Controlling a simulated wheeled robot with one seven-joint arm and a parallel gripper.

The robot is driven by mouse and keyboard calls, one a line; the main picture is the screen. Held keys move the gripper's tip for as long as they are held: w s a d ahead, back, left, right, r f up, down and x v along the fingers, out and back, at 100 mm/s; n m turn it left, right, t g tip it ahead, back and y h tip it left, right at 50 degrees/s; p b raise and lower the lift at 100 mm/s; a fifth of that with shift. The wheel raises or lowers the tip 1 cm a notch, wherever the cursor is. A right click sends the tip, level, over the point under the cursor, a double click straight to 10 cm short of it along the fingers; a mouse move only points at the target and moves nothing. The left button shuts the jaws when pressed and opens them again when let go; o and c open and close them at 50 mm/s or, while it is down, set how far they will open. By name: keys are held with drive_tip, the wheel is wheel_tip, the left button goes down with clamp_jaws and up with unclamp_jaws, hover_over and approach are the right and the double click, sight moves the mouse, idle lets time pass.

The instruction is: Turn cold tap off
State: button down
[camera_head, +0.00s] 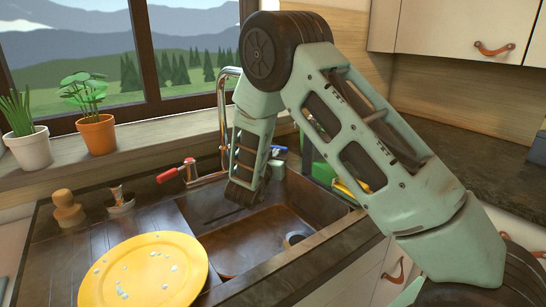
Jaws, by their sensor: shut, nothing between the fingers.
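The cold tap's blue handle (279,150) shows at the back of the sink, just right of my forearm. The red tap handle (176,171) sticks out to the left on a metal arm. The chrome spout (222,105) rises behind my arm and is partly covered by it.
The brown sink basin (250,240) holds a small round grey thing (294,239). A yellow plate (145,272) lies on the drainboard at the front left. A green container (317,163) stands right of the tap. Potted plants (97,134) stand on the sill.

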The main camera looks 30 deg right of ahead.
sight(283, 151)
drive_tip(key=shift+d, duration=0.1)
drive_tip(key=d+n+t+y+b, duration=0.1)
drive_tip(key=w+d+n+t+y+b, duration=0.1)
drive_tip(key=d+b, duration=0.1)
drive_tip(key=w+d+t+y+b, duration=0.1)
drive_tip(key=shift+w+d+n, duration=0.1)
drive_tip(key=shift+d+n, duration=0.1)
drive_tip(key=shift+n, duration=0.2)
idle(0.5)
drive_tip(key=shift+d, duration=0.1)
idle(0.5)
